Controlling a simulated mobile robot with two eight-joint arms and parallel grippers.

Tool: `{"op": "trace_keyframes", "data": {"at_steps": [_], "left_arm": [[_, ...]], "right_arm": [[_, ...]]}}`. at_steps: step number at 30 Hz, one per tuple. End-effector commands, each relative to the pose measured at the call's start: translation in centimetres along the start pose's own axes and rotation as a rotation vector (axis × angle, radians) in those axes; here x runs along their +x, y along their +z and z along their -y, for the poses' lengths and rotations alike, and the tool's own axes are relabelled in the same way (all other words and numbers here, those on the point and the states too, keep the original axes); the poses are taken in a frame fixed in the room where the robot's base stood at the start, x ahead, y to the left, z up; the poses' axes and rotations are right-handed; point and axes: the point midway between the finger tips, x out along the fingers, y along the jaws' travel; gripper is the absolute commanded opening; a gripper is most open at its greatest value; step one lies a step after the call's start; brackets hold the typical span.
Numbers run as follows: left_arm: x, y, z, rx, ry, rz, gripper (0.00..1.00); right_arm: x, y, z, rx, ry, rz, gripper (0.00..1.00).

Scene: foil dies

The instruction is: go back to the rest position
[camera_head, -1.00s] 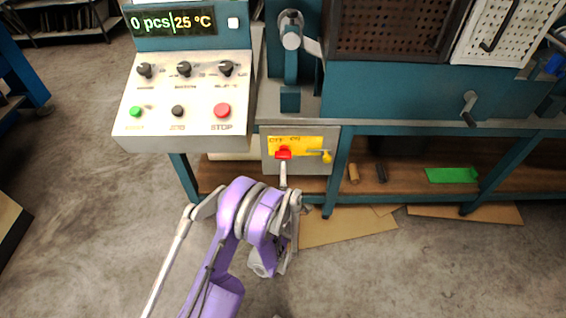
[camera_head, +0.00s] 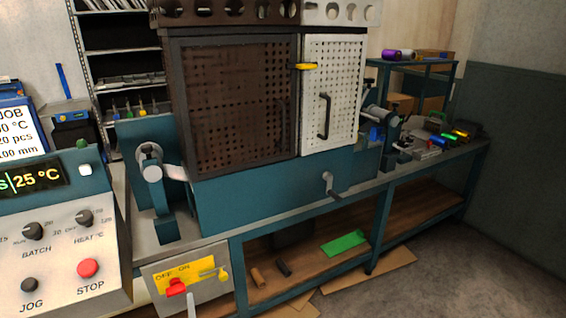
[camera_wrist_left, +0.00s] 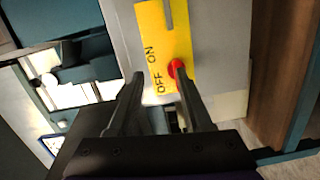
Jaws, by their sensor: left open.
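My left gripper (camera_wrist_left: 157,85) shows in the left wrist view with its two dark fingers apart and nothing held between them. The red switch handle (camera_wrist_left: 176,68) is by the tip of the right-hand finger, in front of a yellow OFF/ON plate (camera_wrist_left: 164,40). I cannot tell whether finger and handle touch. In the head view the red handle (camera_head: 175,286) sits below the word OFF on the yellow plate (camera_head: 184,274). Only a grey tip of my left gripper (camera_head: 191,304) shows just below it, at the bottom edge. My right gripper is in neither view.
A control panel (camera_head: 60,240) with knobs and a red STOP button stands at the left. The bench carries a machine with a dark perforated door (camera_head: 235,110) and a white one (camera_head: 345,95). A green sheet (camera_head: 344,243) lies on the lower shelf. Floor shows at the lower right.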

Motion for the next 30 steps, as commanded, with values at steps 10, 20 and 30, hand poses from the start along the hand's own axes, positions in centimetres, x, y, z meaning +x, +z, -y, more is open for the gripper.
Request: {"op": "trace_keyframes", "data": {"at_steps": [10, 20, 30], "left_arm": [[-6.4, 7.6, -8.7, 0.506, -0.109, 0.465, 0.5], [-19.3, 7.0, -9.1, 1.017, -0.276, 0.866, 0.5], [-30.8, 0.9, -6.1, 1.397, -0.468, 1.14, 0.5]], "right_arm": [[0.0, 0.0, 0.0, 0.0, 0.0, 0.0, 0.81], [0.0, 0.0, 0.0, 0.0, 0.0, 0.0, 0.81], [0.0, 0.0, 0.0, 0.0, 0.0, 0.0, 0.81]]}}
